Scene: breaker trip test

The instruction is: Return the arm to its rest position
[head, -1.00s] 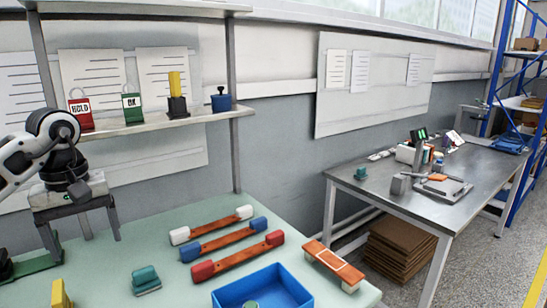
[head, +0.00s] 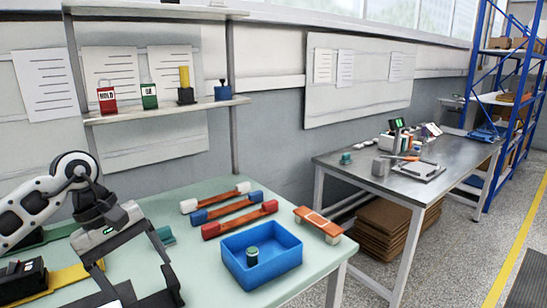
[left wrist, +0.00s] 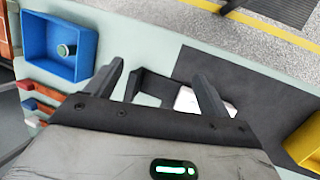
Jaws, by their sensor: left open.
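My left gripper (head: 140,290) is open and empty, low at the left of the head view, over the near part of the pale green workbench (head: 205,282). Its fingers point down. In the left wrist view its two fingers (left wrist: 160,78) stand apart with no object held between them. A dark angular shape (left wrist: 150,86) lies beyond them; I cannot tell what it is. The left arm (head: 40,200) is bent and comes in from the left. My right gripper does not show.
A blue tray (head: 228,257) holding a green-topped cylinder (head: 252,256) stands right of the gripper. Several coloured-end bars (head: 228,209) lie behind it. A shelf (head: 160,112) holds two padlocks. A black device (head: 22,280) is at lower left. A yellow bin (left wrist: 306,146) shows in the wrist view.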

